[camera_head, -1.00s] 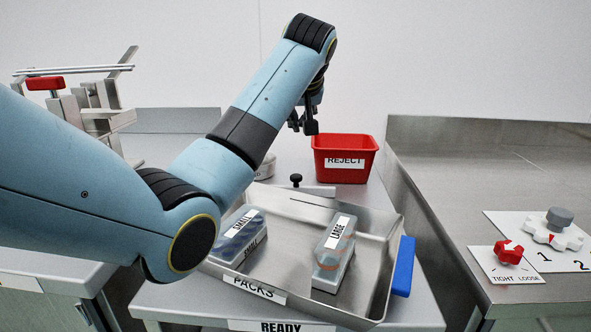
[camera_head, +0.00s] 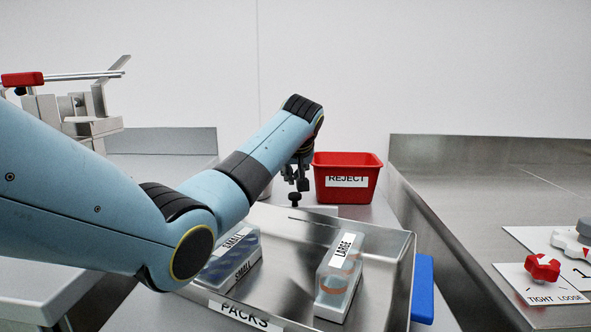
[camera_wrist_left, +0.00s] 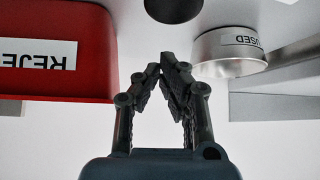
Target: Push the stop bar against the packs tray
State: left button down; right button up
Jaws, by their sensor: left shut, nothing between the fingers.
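The steel packs tray (camera_head: 400,275) is at the lower centre of the head view, labelled PACKS. It holds a pack marked SMALL (camera_head: 232,258) and one marked LARGE (camera_head: 340,275). The pale stop bar (camera_head: 324,210) lies behind the tray's far edge, partly hidden. Its black knob (camera_head: 295,198) stands at its left. Contact between bar and tray cannot be told. My left gripper (camera_head: 302,186) points down just above or behind the knob, shut and empty. Its closed fingertips (camera_wrist_left: 166,66) also show in the left wrist view. My right gripper is out of view.
A red REJECT bin (camera_head: 347,178) stands just right of my left gripper. A round metal dish (camera_wrist_left: 228,53) labelled USED shows in the wrist view. A steel counter with a red knob (camera_head: 542,267) is at right. A blue block (camera_head: 422,288) is at the tray's right side.

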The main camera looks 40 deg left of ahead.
aim_at(294, 196)
pick_arm(q)
jog(key=s+d, duration=0.2)
jog(key=shift+s+d+f, duration=0.1)
jog(key=shift+s+f, duration=0.15)
jog(key=shift+s, duration=0.05)
jog(key=shift+s+d+f, duration=0.1)
jog(key=shift+s+d, duration=0.1)
jog(key=shift+s, duration=0.05)
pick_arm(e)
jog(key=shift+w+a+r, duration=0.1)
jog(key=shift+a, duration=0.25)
pick_arm(q)
jog(key=shift+p, duration=0.35)
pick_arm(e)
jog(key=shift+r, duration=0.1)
